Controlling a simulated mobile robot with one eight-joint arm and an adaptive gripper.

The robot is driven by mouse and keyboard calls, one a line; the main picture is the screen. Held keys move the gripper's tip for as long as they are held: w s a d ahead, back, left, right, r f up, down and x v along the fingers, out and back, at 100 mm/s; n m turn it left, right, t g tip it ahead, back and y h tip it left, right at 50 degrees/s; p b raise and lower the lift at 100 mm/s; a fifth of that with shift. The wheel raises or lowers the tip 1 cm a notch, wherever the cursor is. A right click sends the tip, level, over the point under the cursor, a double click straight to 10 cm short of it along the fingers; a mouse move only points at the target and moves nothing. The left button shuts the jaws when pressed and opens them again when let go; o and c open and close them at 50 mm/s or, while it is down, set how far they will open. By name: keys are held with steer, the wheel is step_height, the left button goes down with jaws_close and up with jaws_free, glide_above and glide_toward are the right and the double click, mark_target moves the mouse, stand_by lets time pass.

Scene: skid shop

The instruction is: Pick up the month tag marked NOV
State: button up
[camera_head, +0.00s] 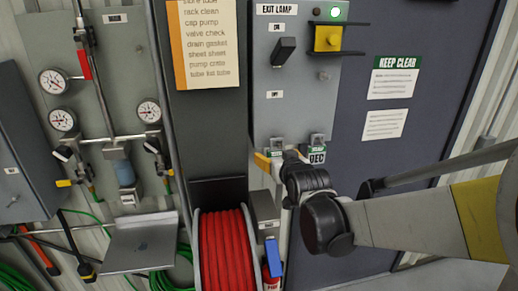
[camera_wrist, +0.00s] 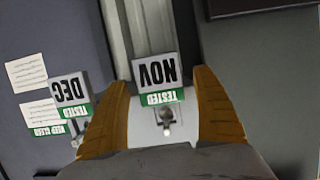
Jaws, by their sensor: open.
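The NOV tag (camera_wrist: 155,75) is a white card with black letters and a green TESTED band, upside down in the wrist view. It hangs by a small metal hook or clip. My gripper (camera_wrist: 160,82) is open, with one orange-brown finger on each side of the NOV tag. I see no clear contact. In the head view my wrist and fingers largely hide this tag below the exit lamp panel. The similar DEC tag (camera_wrist: 70,94) hangs beside it, outside the fingers. It also shows in the head view (camera_head: 317,157).
The grey exit lamp panel (camera_head: 296,75) with a black switch and lit green lamp is above the tags. A red hose reel (camera_head: 228,250) is below left. A dark door (camera_head: 400,190) with KEEP CLEAR notices is at right. Gauges and pipes fill the left wall.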

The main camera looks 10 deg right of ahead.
steer(key=c, duration=1.1)
steer(key=shift+r, duration=0.1)
